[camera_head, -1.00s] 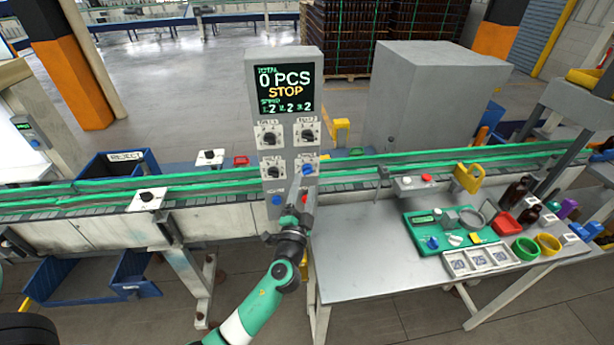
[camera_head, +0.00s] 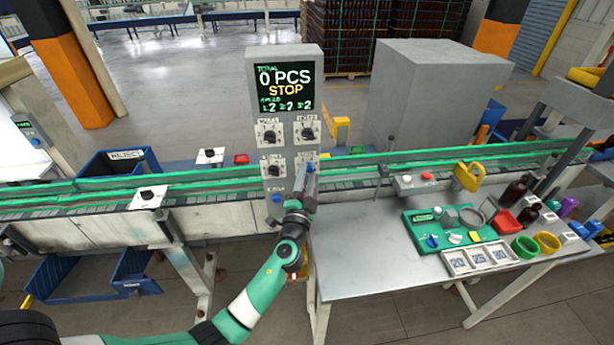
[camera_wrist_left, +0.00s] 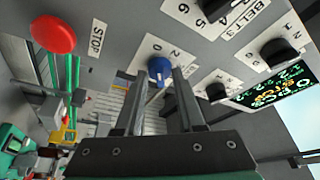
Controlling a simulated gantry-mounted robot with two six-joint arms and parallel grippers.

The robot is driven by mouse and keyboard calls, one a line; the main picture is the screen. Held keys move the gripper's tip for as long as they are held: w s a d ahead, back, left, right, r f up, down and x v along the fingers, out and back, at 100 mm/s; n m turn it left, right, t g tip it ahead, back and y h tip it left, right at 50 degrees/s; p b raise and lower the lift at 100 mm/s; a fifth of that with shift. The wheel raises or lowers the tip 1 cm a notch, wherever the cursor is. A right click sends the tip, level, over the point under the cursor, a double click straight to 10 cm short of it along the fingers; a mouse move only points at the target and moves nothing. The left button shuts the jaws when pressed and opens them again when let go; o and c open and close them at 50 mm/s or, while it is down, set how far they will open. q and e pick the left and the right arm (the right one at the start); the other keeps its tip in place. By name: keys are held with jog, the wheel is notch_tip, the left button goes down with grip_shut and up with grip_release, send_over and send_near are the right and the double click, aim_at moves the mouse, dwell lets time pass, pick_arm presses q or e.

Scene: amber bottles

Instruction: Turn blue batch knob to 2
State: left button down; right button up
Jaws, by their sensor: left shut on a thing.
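The blue knob (camera_wrist_left: 159,69) sits on a white dial plate on the grey control panel (camera_head: 284,60). In the left wrist view the plate shows the digits 0 and 2 beside the knob and a 1 farther right. My left gripper (camera_wrist_left: 159,76) is shut on the blue knob, with one finger on each side. In the head view my left gripper (camera_head: 309,177) is at the panel's lower right dial and hides most of the knob. The knob's exact pointer direction is hard to tell. My right gripper is not in view.
The panel display (camera_head: 286,87) reads 0 PCS and STOP. Black knobs (camera_head: 308,133) sit above and beside the blue one. A red button (camera_wrist_left: 53,34) is near the STOP label. A green-railed conveyor (camera_head: 80,194) runs behind, and a metal table (camera_head: 365,270) stands right.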

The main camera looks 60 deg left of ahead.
pick_arm(q)
jog(key=shift+r+m+p, duration=0.2)
jog(key=shift+m+p, duration=0.3)
jog(key=shift+p, duration=0.35)
jog(key=shift+r+m+g+h+p, duration=0.1)
jog(key=shift+m+g+h+p, duration=0.35)
jog(key=shift+m+p, duration=1.35)
jog(key=shift+m+g+h+p, duration=0.1)
jog(key=shift+m+h+p, duration=0.85)
jog(key=shift+p, duration=1.5)
jog(key=shift+r+m+g+h+p, duration=0.1)
jog(key=shift+m+g+h+p, duration=0.25)
jog(key=shift+m+p, duration=1.55)
jog(key=shift+f, duration=0.1)
jog(key=c, duration=0.5)
grip_release()
